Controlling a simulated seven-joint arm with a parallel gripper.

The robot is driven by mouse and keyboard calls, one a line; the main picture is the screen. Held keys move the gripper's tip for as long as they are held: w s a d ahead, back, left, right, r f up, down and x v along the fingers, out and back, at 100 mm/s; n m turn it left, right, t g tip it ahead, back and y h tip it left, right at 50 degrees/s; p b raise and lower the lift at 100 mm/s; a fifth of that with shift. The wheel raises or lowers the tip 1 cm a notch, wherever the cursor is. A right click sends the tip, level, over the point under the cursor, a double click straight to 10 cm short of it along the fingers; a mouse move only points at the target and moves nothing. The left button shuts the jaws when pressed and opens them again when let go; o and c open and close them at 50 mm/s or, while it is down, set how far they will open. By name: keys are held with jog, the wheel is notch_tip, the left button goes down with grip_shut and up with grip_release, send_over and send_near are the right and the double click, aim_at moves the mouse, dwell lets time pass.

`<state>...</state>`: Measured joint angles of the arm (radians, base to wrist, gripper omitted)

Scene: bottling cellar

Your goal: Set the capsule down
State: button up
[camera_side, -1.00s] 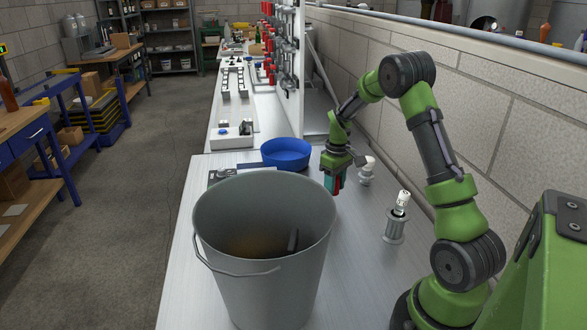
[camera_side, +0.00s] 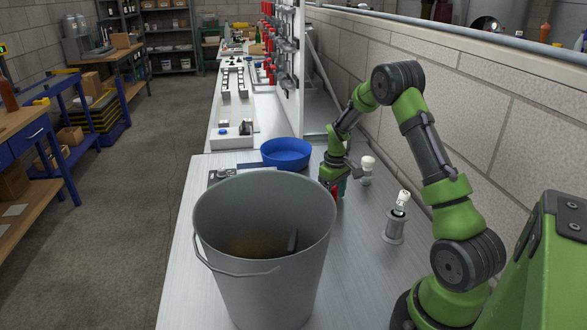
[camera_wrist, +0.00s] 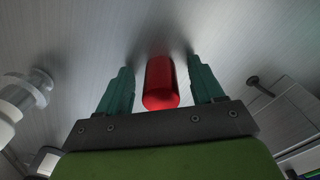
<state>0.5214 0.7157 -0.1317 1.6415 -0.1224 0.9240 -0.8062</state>
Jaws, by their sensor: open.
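The red capsule (camera_wrist: 161,84) is between the two teal fingers of my gripper (camera_wrist: 162,85) in the wrist view, with a gap on each side. It appears to stand on the metal bench top, though its contact with the surface is not clearly visible. In the side view, my gripper (camera_side: 335,190) is low over the bench, just right of the bucket's rim, and a bit of the red capsule (camera_side: 335,194) shows there. The bucket hides part of the area in front. My gripper is open around the capsule.
A large grey bucket (camera_side: 213,235) stands in front, left of my gripper. A blue bowl (camera_side: 286,154) is behind it. A white-topped fitting (camera_side: 367,167) and a metal holder with a clear-topped piece (camera_side: 395,228) stand to the right. The bench (camera_side: 350,270) is bare between bucket and holder.

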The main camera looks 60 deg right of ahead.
aim_at(335, 189)
jog(key=shift+r, duration=0.1)
notch_tip(335, 189, up, 12)
dwell(0.5)
notch_tip(335, 189, down, 13)
jog(key=shift+r, duration=0.2)
notch_tip(335, 189, up, 3)
jog(key=shift+r, duration=0.4)
jog(key=shift+s+a+r, duration=0.15)
jog(key=shift+s+r, duration=0.05)
jog(key=shift+r, duration=0.05)
